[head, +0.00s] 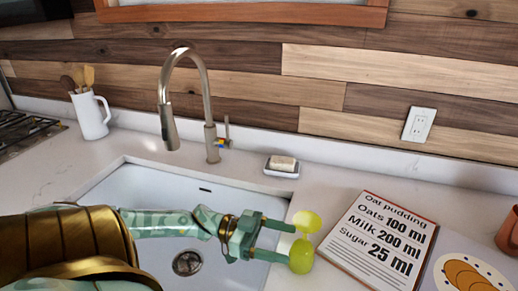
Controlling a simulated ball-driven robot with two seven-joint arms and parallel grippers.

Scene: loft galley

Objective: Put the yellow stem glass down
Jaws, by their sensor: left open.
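The yellow stem glass (301,257) is at the counter's edge just right of the sink, with one rounded part nearer me and a second, brighter part above it in the picture. I cannot tell which end is the bowl, or whether it rests fully on the counter. My left gripper (292,245) reaches in from the left over the sink. Its two fingers are open and apart, with their tips right beside the glass; any contact is unclear. My right gripper is not in view.
The white sink (150,190) with a tall faucet (211,130) lies under my left arm. A soap dish (281,167) sits behind the glass. A recipe board (378,240) and a picture of food (468,272) lie to the right. A white jug (90,115) holds utensils at the left.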

